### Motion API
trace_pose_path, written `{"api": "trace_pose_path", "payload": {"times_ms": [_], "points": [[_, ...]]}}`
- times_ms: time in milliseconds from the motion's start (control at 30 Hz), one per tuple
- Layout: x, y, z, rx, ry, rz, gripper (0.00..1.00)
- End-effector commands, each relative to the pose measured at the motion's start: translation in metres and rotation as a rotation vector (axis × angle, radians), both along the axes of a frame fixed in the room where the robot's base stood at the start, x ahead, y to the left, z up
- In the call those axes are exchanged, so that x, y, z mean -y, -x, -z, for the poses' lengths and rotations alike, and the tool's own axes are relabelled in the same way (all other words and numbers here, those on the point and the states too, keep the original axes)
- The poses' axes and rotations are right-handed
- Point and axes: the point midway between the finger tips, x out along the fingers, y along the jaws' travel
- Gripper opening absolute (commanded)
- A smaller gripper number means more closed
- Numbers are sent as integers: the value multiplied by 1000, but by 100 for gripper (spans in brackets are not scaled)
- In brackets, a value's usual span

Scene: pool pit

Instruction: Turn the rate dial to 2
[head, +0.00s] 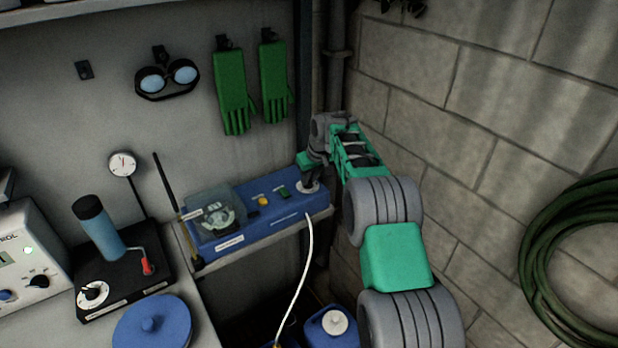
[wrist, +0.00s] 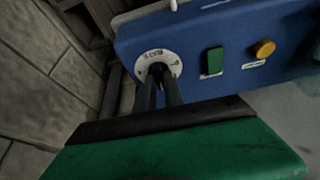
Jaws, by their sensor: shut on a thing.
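The rate dial (head: 311,190) sits at the right end of the top of a blue pump unit (head: 275,222). In the wrist view the dial shows as a white ring with dark marks (wrist: 146,58) around a dark knob. The marks are too small and blurred to read, so I cannot tell the setting. My gripper (head: 308,180) reaches down onto the dial from above. In the wrist view my gripper (wrist: 160,72) has its two dark fingers shut on the knob, which they mostly hide.
A green switch (wrist: 215,61) and a yellow button (wrist: 264,48) sit beside the dial. A clear-covered pump head (head: 215,213) is at the unit's left. A white tube (head: 309,250) hangs in front. A block wall (head: 490,130) stands close on the right.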

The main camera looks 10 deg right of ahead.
Motion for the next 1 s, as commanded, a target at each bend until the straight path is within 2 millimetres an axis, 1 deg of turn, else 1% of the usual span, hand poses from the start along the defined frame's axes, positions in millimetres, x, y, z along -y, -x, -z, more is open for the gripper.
{"api": "trace_pose_path", "payload": {"times_ms": [233,567,600,800,867,1000], "points": [[1,0,0,1,0,-46,0],[1,-1,0,1,1,-49,0],[1,-1,0,1,1,-49,13],[1,0,0,1,0,-48,30],[1,0,0,1,0,-48,35],[0,0,0,0,1,-48,35]]}}
